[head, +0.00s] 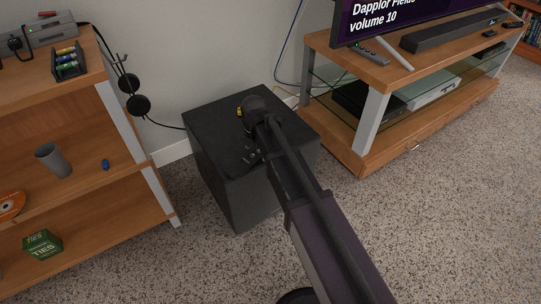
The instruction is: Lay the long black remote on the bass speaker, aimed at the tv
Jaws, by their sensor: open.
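The bass speaker (215,135) is a black box standing on the carpet between the shelf and the tv stand. My arm reaches over it. My gripper (251,155) is low over the speaker's top, partly hidden by my arm; it is open, and I see nothing between its fingers. The tv (405,18) is at the upper right, its screen lit with text. A dark, long remote (370,57) lies on the tv stand in front of the tv; I cannot tell if it is the long black one. My arm hides part of the speaker's top.
The wooden tv stand (345,60) also holds a soundbar (452,32) and a small dark item (489,34). The wooden shelf (95,225) at left holds a battery tray (69,62), a grey cup (53,160) and a green box (42,244). Carpet at lower right is clear.

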